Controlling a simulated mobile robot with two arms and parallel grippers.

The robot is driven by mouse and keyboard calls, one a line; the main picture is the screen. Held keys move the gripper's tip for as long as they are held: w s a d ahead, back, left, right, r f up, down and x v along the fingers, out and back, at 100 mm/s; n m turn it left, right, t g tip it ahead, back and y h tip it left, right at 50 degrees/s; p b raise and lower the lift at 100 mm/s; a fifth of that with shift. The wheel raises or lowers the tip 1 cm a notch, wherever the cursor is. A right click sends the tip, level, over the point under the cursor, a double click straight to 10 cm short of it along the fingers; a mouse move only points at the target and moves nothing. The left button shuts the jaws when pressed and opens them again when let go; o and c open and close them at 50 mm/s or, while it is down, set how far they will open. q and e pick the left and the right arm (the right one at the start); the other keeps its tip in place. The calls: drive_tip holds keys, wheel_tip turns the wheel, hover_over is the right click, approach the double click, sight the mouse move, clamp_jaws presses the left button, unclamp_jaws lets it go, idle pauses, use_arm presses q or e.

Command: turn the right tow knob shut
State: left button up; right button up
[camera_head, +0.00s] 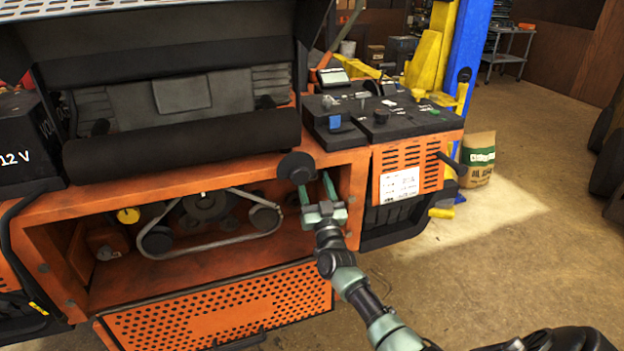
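A round black knob (296,166) sits at the upper right edge of the open compartment in the orange mower body (350,160); it appears to be the right tow knob. My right gripper (314,180) reaches up to it from the lower right. The left finger's tip is at the knob's lower edge, and the right finger is to the right of the knob. I cannot tell whether the finger touches the knob. My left gripper is not in view.
The open compartment holds a belt and pulleys (208,207) and a yellow round cap (128,215). A perforated orange panel (225,308) hangs open below. A black control console (380,112) is at the upper right.

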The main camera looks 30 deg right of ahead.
drive_tip(key=shift+w+d+r, duration=0.2)
drive_tip(key=shift+w+r, duration=0.1)
drive_tip(key=shift+w, duration=0.3)
clamp_jaws()
drive_tip(key=shift+a+m+h+p, duration=0.1)
drive_tip(key=shift+m+h+p, duration=0.25)
drive_tip(key=shift+m+h, duration=0.4)
unclamp_jaws()
drive_tip(key=shift+m, duration=0.25)
drive_tip(key=shift+s, duration=0.1)
drive_tip(key=v, duration=0.7)
drive_tip(key=shift+s, duration=0.35)
